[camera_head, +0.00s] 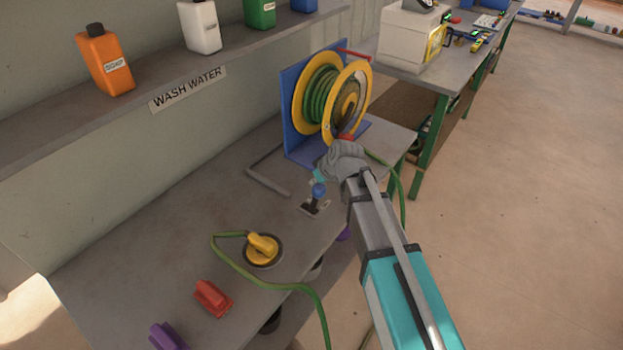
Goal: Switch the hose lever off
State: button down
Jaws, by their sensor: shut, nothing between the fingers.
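A small lever with a blue knob (319,190) stands on a metal plate on the bench; I cannot tell for certain that it is the hose lever. The hose reel (322,92) has yellow rims, green hose wound on it and a blue stand. My gripper (321,177) is at the end of my grey and teal arm, just above the blue knob in the picture. It is shut and empty. Its fingers are small and partly hidden by the wrist, and I cannot tell whether they touch the knob.
A yellow handle (263,247) on a round base has a green hose beside it. A red block (213,298) and a purple block (167,337) lie at the front left. A bent grey bar (268,177) is near the reel. Bottles stand on the shelf (60,113) above.

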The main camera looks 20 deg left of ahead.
jog(key=shift+s+d+f, duration=0.2)
jog(key=shift+d, duration=0.55)
jog(key=shift+s+d+f, duration=0.15)
jog(key=shift+s+d, duration=0.05)
jog(key=shift+d, duration=0.6)
jog(key=shift+w+a+r, duration=0.25)
jog(key=shift+a+r, duration=0.05)
jog(key=shift+a, duration=0.05)
jog(key=w+a+r+p, duration=0.1)
jog(key=a+r+p, duration=0.1)
jog(key=a, duration=0.1)
jog(key=p, duration=0.6)
send_near(323, 188)
jog(key=shift+w+a+r, duration=0.1)
jog(key=shift+w+a, duration=0.3)
jog(key=shift+w, duration=0.1)
